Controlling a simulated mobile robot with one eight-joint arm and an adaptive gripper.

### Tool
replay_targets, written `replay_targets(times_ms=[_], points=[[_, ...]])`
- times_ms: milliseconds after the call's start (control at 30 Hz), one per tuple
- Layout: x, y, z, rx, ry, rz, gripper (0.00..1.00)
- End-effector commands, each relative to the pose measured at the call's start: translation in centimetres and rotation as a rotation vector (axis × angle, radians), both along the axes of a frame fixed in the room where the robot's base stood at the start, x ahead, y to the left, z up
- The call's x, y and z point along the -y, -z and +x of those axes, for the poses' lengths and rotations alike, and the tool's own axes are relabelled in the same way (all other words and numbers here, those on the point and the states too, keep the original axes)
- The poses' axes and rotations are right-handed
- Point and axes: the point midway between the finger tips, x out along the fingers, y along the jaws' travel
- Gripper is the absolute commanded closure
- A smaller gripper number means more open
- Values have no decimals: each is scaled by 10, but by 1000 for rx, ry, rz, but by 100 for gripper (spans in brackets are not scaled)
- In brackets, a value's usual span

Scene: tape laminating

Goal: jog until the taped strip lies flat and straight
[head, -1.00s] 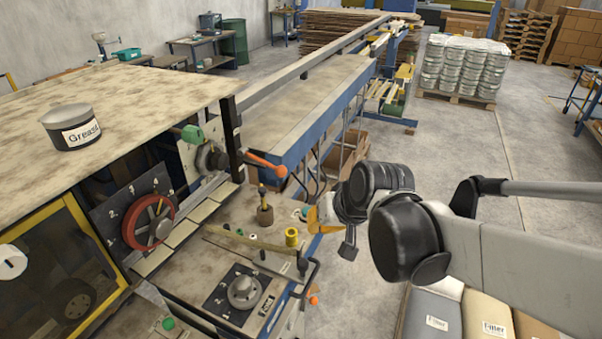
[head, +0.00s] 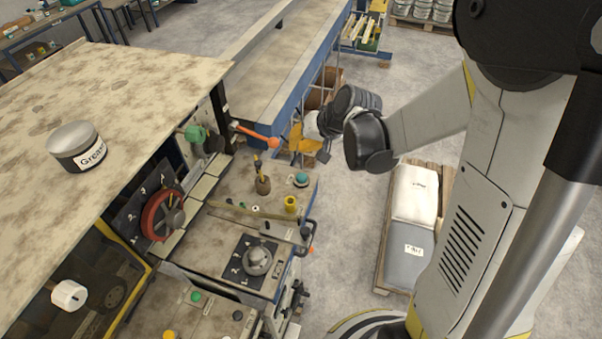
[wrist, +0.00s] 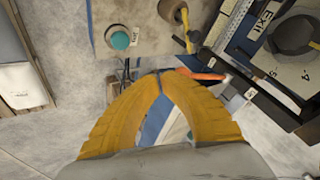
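A round teal button (head: 301,179) sits on the far right corner of the machine's worn control deck (head: 225,235). The wrist view shows the teal button (wrist: 120,40) at top left with a small label beside it, too small to read. My gripper (head: 297,140) has yellow fingers and hovers just past the deck's far edge, beyond the button and right of the orange-tipped lever. In the wrist view my fingertips (wrist: 160,74) meet, with nothing between them; the button is apart from them. I cannot make out a taped strip in either view.
The orange-tipped lever (head: 258,135) juts out near my gripper. A red handwheel (head: 162,215), a dial knob (head: 257,261) and a yellow cylinder (head: 291,203) are on the machine. A long blue-sided conveyor (head: 295,50) runs behind. Bags on a pallet (head: 413,195) stand right; floor between is clear.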

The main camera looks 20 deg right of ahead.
Motion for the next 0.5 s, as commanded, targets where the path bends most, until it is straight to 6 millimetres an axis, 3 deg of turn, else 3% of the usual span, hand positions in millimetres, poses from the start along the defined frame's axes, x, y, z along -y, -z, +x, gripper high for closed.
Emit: replay_targets(times_ms=[267,500], points=[[0,14,0,0,0,0,100],[0,46,0,0,0,-1,100]])
